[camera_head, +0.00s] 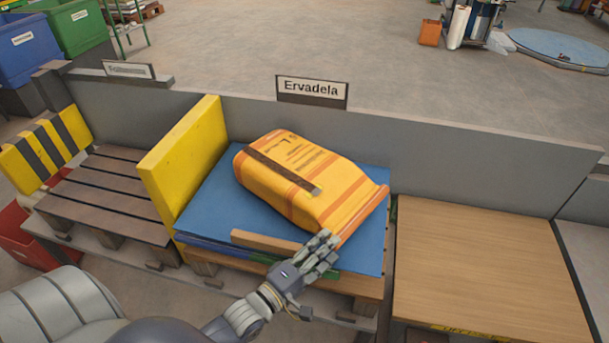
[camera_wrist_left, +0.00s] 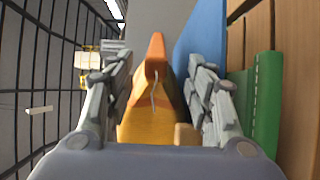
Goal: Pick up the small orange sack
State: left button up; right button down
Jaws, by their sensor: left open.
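The orange sack (camera_head: 305,178) lies on a blue sheet (camera_head: 210,198) on a pallet, below the "Ervadela" sign. It has a brown strip across its top and a flattened end at the right. My left gripper (camera_head: 325,243) is at the near right end of the sack, by its lower edge. In the left wrist view the open fingers (camera_wrist_left: 157,68) stand either side of the sack's orange end (camera_wrist_left: 152,125), with gaps visible. Whether a finger touches it, I cannot tell. My right gripper is not in view.
A wooden batten (camera_head: 268,241) lies on the sheet's front edge, left of my gripper. A yellow panel (camera_head: 182,153) stands left of the sack, and a grey wall (camera_head: 440,165) runs behind. A bare wooden top (camera_head: 490,265) is at right; an empty slatted pallet (camera_head: 110,190) is at left.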

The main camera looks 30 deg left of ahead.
aim_at(350, 227)
pick_arm(q)
jog(key=x, duration=0.9)
jog(key=shift+d+r+p, duration=0.15)
jog(key=shift+r+p, duration=0.05)
jog(key=shift+p, duration=0.1)
